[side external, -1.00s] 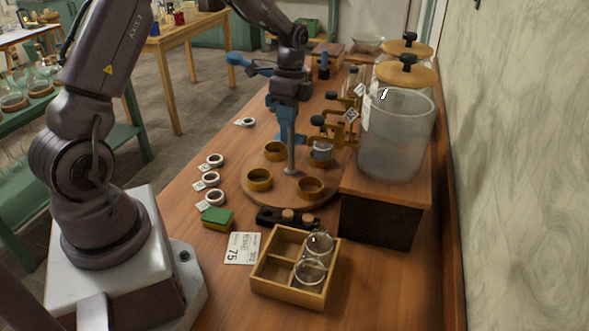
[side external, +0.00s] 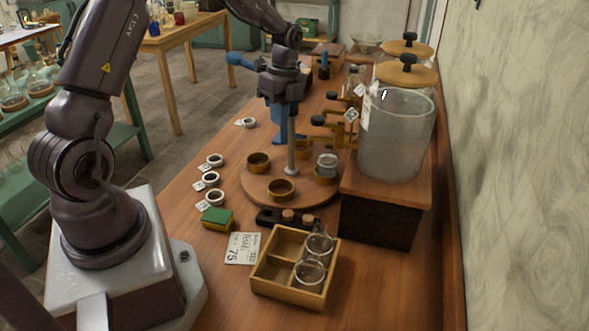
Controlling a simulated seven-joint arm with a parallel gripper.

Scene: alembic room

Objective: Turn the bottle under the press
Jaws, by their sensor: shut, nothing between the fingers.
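A round wooden turntable (side external: 305,197) sits on the bench with a grey central post (side external: 291,150). It carries several brass cup holders (side external: 281,189). A small clear bottle (side external: 327,163) stands upright in the right-hand holder. The blue press (side external: 279,125) stands behind the turntable, with its lever (side external: 240,60) sticking out to the left. The bottle is to the right of the press, not under it. My gripper (side external: 284,100) is shut and empty, pointing down at the top of the post. The gripper hides part of the press, and I cannot tell whether it touches the post.
A large glass jar (side external: 397,140) stands on a wooden block at the right, beside brass taps (side external: 335,122). In front is a divided wooden tray (side external: 262,285) with round flasks. A green sponge (side external: 217,217), a black cork stand (side external: 272,217) and white rings (side external: 214,198) lie near the turntable.

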